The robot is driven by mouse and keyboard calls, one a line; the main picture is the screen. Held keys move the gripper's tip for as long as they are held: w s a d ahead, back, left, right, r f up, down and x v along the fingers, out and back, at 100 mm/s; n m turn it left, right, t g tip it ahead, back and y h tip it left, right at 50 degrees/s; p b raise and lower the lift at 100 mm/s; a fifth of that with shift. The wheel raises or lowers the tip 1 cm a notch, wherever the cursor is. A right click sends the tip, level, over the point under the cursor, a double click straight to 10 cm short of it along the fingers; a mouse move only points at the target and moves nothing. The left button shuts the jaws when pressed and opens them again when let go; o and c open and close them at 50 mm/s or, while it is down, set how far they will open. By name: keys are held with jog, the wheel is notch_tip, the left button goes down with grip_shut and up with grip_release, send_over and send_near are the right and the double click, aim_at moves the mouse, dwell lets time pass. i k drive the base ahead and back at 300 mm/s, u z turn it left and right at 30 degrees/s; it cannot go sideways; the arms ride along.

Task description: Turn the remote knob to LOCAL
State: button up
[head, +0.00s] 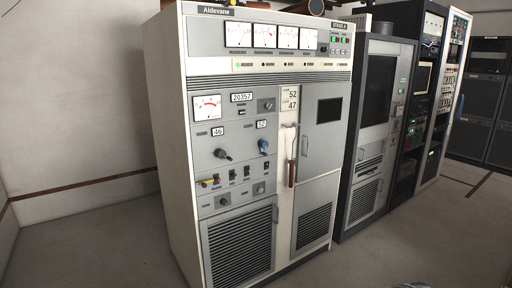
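A cream and grey transmitter cabinet marked Aldevane (171,150) stands in the middle of the head view. Its left panel carries a black knob (222,154) and a blue knob (263,146) side by side. Smaller knobs sit lower, one at left (223,201) and one at right (259,188), and another is at upper right (268,105). The labels are too small to read, so I cannot tell which knob is the remote knob or where it points. My gripper is not in view.
A dark-handled rod (291,172) hangs on the cabinet front. Vented doors lie below the panel. Grey and black racks (377,130) stand to the right. The floor (400,235) in front is clear, apart from a small grey shape cut off at the bottom edge.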

aim_at(267, 106)
jog(key=z, duration=0.15)
jog(key=i, duration=1.4)
jog(key=u, duration=0.6)
jog(key=i, duration=1.1)
jog(key=u, duration=0.35)
